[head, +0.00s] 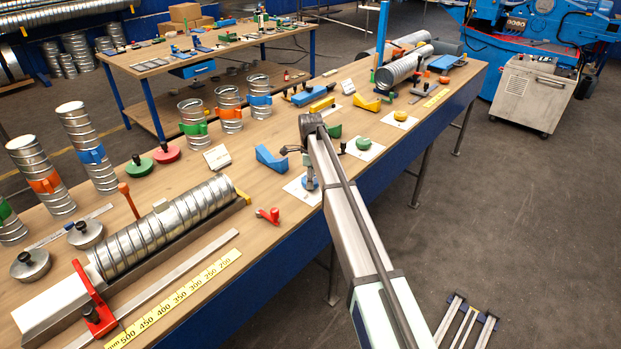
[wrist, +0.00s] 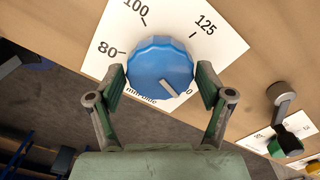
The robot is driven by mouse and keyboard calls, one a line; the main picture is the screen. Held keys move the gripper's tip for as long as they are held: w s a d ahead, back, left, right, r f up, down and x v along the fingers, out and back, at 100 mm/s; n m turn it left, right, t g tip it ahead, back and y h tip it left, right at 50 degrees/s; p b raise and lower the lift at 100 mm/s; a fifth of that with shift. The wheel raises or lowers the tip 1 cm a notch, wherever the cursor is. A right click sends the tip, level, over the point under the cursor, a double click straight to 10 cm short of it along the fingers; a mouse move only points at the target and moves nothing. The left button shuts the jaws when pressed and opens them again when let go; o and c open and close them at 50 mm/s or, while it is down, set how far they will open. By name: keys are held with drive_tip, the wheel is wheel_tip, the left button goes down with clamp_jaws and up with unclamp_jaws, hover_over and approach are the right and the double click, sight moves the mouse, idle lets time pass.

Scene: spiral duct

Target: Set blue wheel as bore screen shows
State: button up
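The blue wheel (wrist: 160,66) sits on a white card (wrist: 210,52) in the wrist view. The card reads 80, 100 and 125, with "mm blue" and a partly covered number ending in 0 near the gripper. The wheel's white mark points to the lower right, toward that covered number. My gripper (wrist: 162,85) is open, with one finger on each side of the wheel; I cannot tell whether the pads touch it. In the head view the wheel (head: 310,184) shows under my arm, partly hidden. I cannot make out a readable bore screen.
A green wheel (head: 363,144) and a yellow wheel (head: 400,115) sit on cards farther along the bench. A blue block (head: 271,159) and a red part (head: 268,215) lie nearby. A large spiral duct (head: 165,231) lies at the front left.

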drive_tip(key=c, duration=0.5)
drive_tip(key=shift+o, duration=0.2)
